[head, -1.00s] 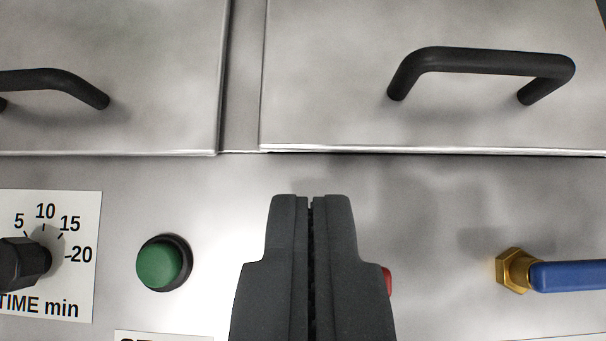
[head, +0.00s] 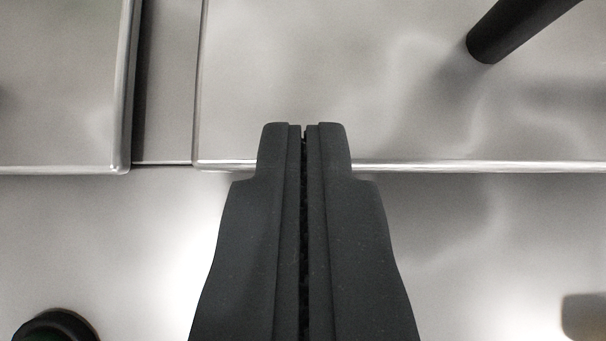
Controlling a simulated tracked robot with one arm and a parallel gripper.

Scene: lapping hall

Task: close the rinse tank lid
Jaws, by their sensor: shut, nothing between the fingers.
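Two brushed-metal lids with straight front edges lie side by side across the top of the head view. No label shows which one is the rinse tank lid. The right lid (head: 390,80) fills the upper middle and right, and part of its black bar handle (head: 520,25) shows at the top right. The left lid (head: 60,80) is cut off by the picture's left side. My gripper (head: 304,128) is shut and empty. Its fingertips overlap the right lid's front edge near that lid's left corner; whether they touch it I cannot tell.
A narrow metal strip (head: 167,80) separates the lids. Below them is a plain metal front panel (head: 120,230). A dark round collar (head: 55,328) shows at the lower left. A dark blurred shape (head: 585,317) sits at the lower right, too cut off to name.

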